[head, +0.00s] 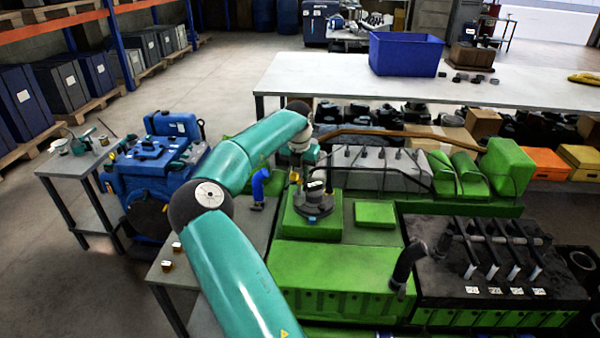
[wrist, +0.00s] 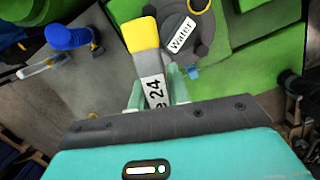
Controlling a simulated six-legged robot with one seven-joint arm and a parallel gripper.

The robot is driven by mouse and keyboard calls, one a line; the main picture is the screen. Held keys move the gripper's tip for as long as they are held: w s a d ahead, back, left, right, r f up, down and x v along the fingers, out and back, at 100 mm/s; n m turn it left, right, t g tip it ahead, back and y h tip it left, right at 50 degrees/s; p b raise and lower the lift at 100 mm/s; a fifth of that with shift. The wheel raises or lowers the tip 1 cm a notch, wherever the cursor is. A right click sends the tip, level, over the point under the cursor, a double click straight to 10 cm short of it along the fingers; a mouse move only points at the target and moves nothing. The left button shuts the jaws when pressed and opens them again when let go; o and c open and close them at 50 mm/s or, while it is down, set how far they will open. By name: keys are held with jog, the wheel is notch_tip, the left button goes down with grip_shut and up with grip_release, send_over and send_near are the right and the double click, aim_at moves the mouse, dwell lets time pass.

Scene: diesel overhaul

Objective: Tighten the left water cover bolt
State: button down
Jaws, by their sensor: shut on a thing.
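The dark round water cover (head: 315,205) sits on the green engine block; its "Water" label and rim show in the wrist view (wrist: 203,42). A small blue piece (wrist: 192,72) lies at the cover's rim; I cannot tell whether it is a bolt. A yellow ring (wrist: 198,6) shows at the cover's far side. My gripper (wrist: 157,92) is shut on a yellow-headed tool (wrist: 143,37) with a white label ending in "e 24". The tool's yellow end is beside the cover, to its left. The tool's contact with any bolt cannot be seen. The left bolt is not clearly visible.
A black pipe (head: 408,262) stands at the right. A blue bin (head: 405,55) is on the white table behind.

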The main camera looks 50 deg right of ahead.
jog(key=shift+w+a+f, duration=0.1)
jog(key=shift+w+a, duration=0.05)
jog(key=shift+w, duration=0.1)
